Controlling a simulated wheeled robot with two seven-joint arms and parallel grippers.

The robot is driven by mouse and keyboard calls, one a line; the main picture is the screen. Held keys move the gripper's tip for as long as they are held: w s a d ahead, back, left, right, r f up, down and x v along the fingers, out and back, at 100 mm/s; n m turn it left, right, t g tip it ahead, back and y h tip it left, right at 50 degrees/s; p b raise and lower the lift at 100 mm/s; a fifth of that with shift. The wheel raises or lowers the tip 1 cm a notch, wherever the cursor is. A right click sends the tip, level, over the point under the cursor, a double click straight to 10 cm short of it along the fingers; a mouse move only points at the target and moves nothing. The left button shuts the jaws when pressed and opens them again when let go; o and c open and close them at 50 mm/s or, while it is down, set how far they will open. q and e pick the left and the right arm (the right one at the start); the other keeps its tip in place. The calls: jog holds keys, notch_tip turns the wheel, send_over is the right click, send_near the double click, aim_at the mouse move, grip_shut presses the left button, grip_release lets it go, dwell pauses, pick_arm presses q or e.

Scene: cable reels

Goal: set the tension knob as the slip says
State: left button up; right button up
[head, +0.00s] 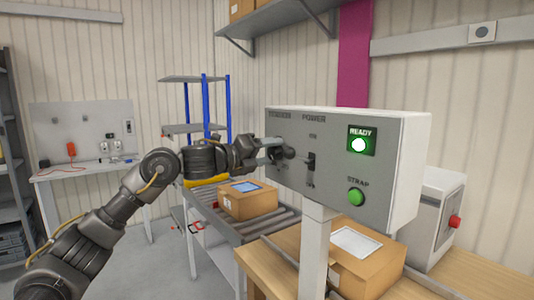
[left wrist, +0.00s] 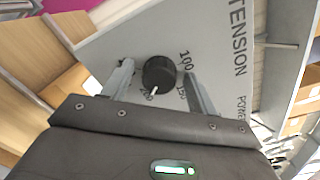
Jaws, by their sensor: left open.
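The black tension knob (left wrist: 159,72) sits on the grey panel beside the word TENSION in the left wrist view. Its white pointer is turned towards a partly hidden number at the lower left; 100 and 150 are printed on its right side. My left gripper (left wrist: 160,85) is open, one finger on each side of the knob, with gaps showing. In the head view my left gripper (head: 275,151) is at the panel's upper left and covers part of the knob. A white sheet (head: 357,241), possibly the slip, lies on a carton; its writing is unreadable.
The control box (head: 410,165) also carries a power switch (head: 311,162), a lit green READY lamp (head: 358,145) and a green STRAP button (head: 355,197). A carton with a blue-framed label (head: 249,205) sits on the roller conveyor (head: 240,230). A wooden bench (head: 470,250) is at right.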

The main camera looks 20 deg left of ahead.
pick_arm(q)
jog(key=shift+s+a, duration=0.15)
jog(key=b+v, duration=0.3)
jog(key=v, duration=0.7)
jog(key=shift+s, duration=0.15)
pick_arm(e)
jog(key=shift+w+d+f, duration=0.2)
jog(key=shift+d+f, duration=0.4)
jog(key=shift+f, duration=0.05)
jog(key=shift+w+d+f, duration=0.2)
jog(key=shift+d+f, duration=0.4)
jog(key=shift+f, duration=0.05)
pick_arm(q)
jog(key=shift+a, duration=0.1)
pick_arm(e)
jog(key=shift+a, duration=0.15)
